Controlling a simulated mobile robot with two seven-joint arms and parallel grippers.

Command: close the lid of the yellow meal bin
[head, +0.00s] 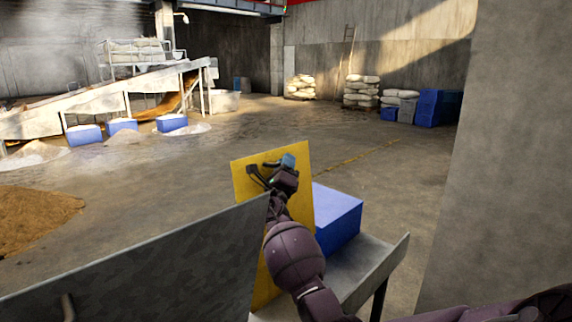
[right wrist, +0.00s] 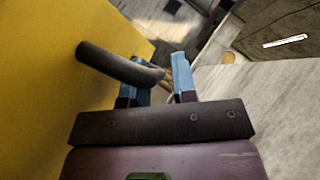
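The yellow lid (head: 243,180) stands raised, close to upright, in the middle of the head view. A dark curved handle sticks out from its face; it shows best in the right wrist view (right wrist: 115,65), where the yellow surface (right wrist: 35,105) fills the left side. My right gripper (head: 287,160) is at the upper part of the lid, beside the handle. In the right wrist view its blue fingers (right wrist: 163,72) are apart, with the handle's near end reaching across one finger towards the gap. Contact cannot be told. The bin's body is hidden. My left gripper is not in view.
A grey metal panel (head: 165,265) with a small handle stands upright in the left foreground. A blue box (head: 338,215) sits behind the lid, by a metal ledge (head: 365,272). A concrete wall (head: 510,150) rises at right. Open floor lies beyond, with grain heaps (head: 35,215) at left.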

